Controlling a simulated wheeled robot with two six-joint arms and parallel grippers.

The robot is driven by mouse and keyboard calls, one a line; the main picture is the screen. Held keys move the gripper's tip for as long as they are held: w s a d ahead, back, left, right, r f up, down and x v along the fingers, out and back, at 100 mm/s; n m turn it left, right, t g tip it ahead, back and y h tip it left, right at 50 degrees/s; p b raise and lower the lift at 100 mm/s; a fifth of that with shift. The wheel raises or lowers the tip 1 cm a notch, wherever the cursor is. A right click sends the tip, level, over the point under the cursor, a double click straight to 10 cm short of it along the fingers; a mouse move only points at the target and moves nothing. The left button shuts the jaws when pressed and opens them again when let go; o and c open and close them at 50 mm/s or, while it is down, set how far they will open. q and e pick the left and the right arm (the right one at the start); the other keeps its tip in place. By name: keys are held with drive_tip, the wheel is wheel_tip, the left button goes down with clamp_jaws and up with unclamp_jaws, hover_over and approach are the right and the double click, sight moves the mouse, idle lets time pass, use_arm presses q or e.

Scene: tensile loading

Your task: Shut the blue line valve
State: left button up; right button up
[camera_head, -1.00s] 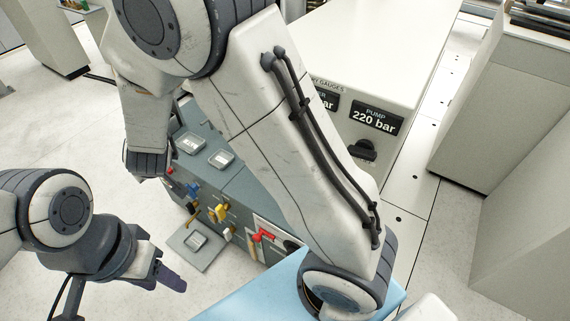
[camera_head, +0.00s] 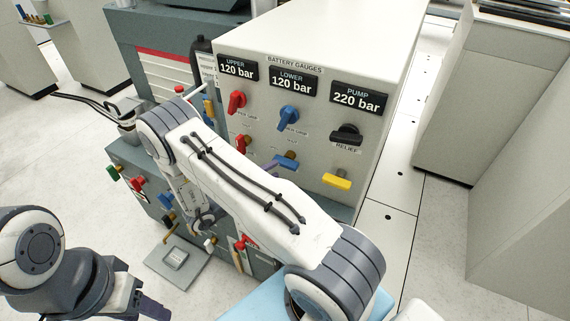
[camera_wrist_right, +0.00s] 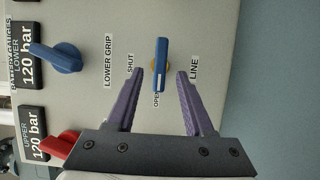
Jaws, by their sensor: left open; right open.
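The blue line valve (camera_head: 287,161) is a blue lever on the cream panel, under the lower gauge column. In the right wrist view the blue lever (camera_wrist_right: 161,65) lies between my right gripper's fingertips, with its white mark at the OPEN label (camera_wrist_right: 156,98); the SHUT label (camera_wrist_right: 131,63) is to the side. My right gripper (camera_wrist_right: 160,76) is open, its purple fingers apart on either side of the lever; contact cannot be told. In the head view one right finger (camera_head: 268,166) shows beside the lever. My left gripper (camera_head: 148,308) is low at left, partly cut off, away from the panel.
A blue knob (camera_head: 288,117), red knob (camera_head: 237,102), black relief knob (camera_head: 346,133) and yellow handle (camera_head: 337,181) share the panel. Gauges read 120, 120 and 220 bar. A grey bench (camera_head: 133,155) with several small valves stands at left. Floor at right is clear.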

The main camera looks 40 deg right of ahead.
sight(282, 165)
drive_tip(key=d, duration=0.5)
drive_tip(key=shift+d, duration=0.4)
clamp_jaws()
